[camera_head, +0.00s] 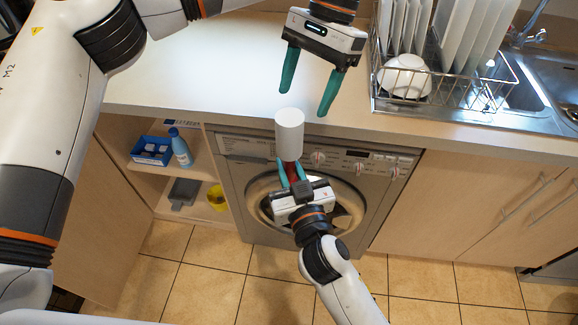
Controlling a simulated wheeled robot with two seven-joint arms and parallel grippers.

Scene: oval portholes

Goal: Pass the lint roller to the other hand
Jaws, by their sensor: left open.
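The lint roller (289,136) has a white cylinder on top and a red handle below. It stands roughly upright in the air in front of the washing machine. My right gripper (291,172), coming up from below, has its teal fingers closed on both sides of the red handle, and part of the handle is hidden between them. My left gripper (302,104) hangs from the top with its teal fingers spread and pointing down. It is empty, and its fingertips appear just above the white cylinder in the picture; I cannot tell the exact gap in depth.
A pale counter (215,75) runs behind the grippers. A dish rack (455,107) with plates and a white bowl (405,77) stands right, beside the sink (556,75). Below are a washing machine (240,180) and an open shelf with a blue box (152,150) and bottle (181,150).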

